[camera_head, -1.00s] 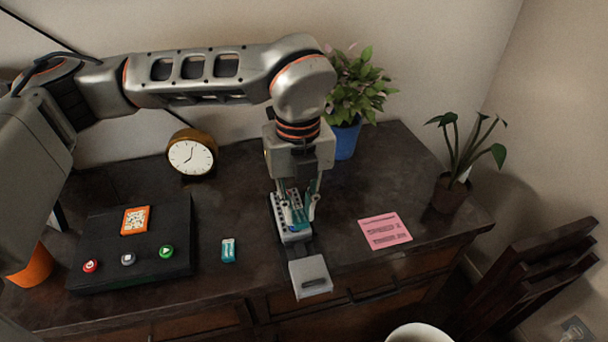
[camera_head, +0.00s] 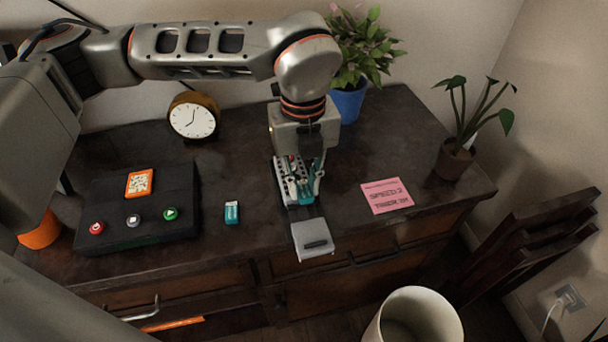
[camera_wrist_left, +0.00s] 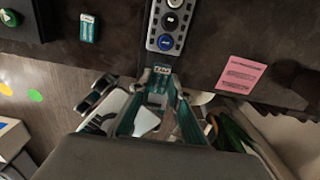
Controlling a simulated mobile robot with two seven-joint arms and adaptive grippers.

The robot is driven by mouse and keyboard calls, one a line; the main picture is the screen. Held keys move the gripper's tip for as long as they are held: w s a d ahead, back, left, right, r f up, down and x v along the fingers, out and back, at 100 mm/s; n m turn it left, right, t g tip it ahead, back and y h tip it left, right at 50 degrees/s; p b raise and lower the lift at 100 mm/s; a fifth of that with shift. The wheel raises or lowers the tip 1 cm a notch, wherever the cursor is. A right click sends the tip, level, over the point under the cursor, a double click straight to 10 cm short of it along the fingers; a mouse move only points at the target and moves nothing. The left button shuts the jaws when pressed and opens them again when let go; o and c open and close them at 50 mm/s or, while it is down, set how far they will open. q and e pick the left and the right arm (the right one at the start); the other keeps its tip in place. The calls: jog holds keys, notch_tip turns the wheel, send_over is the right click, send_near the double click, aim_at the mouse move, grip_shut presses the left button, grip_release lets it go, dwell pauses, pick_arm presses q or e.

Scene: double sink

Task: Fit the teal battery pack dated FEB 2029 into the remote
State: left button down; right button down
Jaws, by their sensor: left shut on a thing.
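The grey remote (camera_head: 282,180) with buttons lies near the desk's front edge. It also shows at the top of the left wrist view (camera_wrist_left: 152,24). A dark strip and a light grey cover piece (camera_head: 313,240) extend from its near end past the desk edge. My left gripper (camera_head: 307,198) is over the remote's near end, shut on a teal battery pack (camera_wrist_left: 160,75). Whether that pack touches the remote's bay is hidden. Another teal pack (camera_head: 232,213) lies on the desk to the left. I cannot read either pack's date. My right gripper is not in view.
A black box (camera_head: 135,230) with buttons and an orange-edged card stands left. A clock (camera_head: 193,117) and plant pot (camera_head: 347,102) stand behind. A pink note (camera_head: 386,196) lies right. A white bin (camera_head: 415,315) is below. The desk around the loose pack is clear.

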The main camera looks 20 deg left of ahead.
aim_at(304, 189)
pick_arm(q)
jog(key=shift+s+f, duration=0.1)
jog(key=shift+f, duration=0.8)
jog(key=shift+f+b, duration=0.3)
jog(key=shift+f, duration=0.55)
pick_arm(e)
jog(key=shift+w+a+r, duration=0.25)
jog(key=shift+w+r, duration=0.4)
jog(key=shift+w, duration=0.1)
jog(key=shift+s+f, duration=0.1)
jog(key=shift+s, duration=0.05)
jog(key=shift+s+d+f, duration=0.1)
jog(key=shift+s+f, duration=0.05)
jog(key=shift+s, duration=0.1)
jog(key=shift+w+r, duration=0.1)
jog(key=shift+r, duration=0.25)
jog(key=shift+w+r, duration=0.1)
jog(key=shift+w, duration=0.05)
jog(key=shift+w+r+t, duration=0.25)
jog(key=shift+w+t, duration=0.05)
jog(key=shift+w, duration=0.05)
pick_arm(q)
jog(key=shift+p, duration=0.55)
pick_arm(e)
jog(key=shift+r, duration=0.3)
